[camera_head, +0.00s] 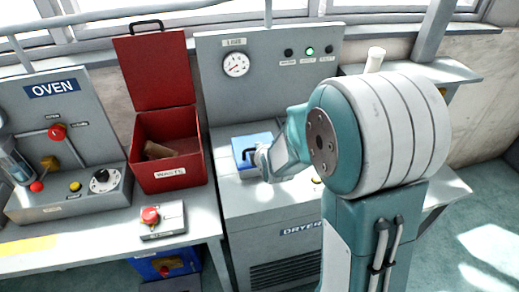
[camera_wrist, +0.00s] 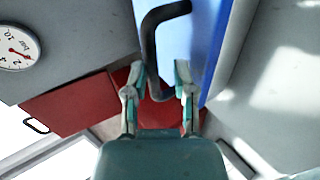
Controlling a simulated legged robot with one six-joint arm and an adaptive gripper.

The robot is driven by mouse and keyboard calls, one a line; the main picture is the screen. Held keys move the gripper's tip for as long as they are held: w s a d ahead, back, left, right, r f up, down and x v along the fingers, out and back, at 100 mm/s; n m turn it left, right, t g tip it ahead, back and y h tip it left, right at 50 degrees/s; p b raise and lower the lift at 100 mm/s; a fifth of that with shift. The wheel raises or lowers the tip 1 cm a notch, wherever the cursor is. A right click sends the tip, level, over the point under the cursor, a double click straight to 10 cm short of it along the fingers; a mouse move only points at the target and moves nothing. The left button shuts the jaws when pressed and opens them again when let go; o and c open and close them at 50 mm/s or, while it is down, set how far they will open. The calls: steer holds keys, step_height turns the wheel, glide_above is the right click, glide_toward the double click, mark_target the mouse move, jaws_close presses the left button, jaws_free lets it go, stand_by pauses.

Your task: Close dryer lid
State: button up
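The dryer (camera_head: 275,205) is the grey cabinet in the middle of the head view. A blue lid (camera_head: 244,142) shows on its top, partly hidden by my gripper (camera_head: 263,162); I cannot tell whether it is fully down. In the wrist view the blue lid (camera_wrist: 205,40) has a dark, bent handle (camera_wrist: 150,45). My gripper (camera_wrist: 160,80) is open there, with its fingers apart on either side of the handle's near end. Whether a finger touches the handle is not clear.
A red waste box (camera_head: 168,152) with its lid raised stands left of the dryer. The gauge panel (camera_head: 270,75) rises behind the lid. A red-button box (camera_head: 162,219) and the oven panel (camera_head: 60,130) are farther left. A grey shelf (camera_head: 455,72) is at right.

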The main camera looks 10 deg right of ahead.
steer(key=shift+o, duration=0.5)
steer(key=shift+s+f, duration=0.2)
steer(key=shift+f, duration=0.25)
steer(key=shift+r, duration=0.1)
steer(key=shift+s+r, duration=0.15)
steer(key=shift+r, duration=0.15)
steer(key=v, duration=1.1)
steer(key=shift+o, duration=0.3)
steer(key=shift+s, duration=0.1)
stand_by(0.7)
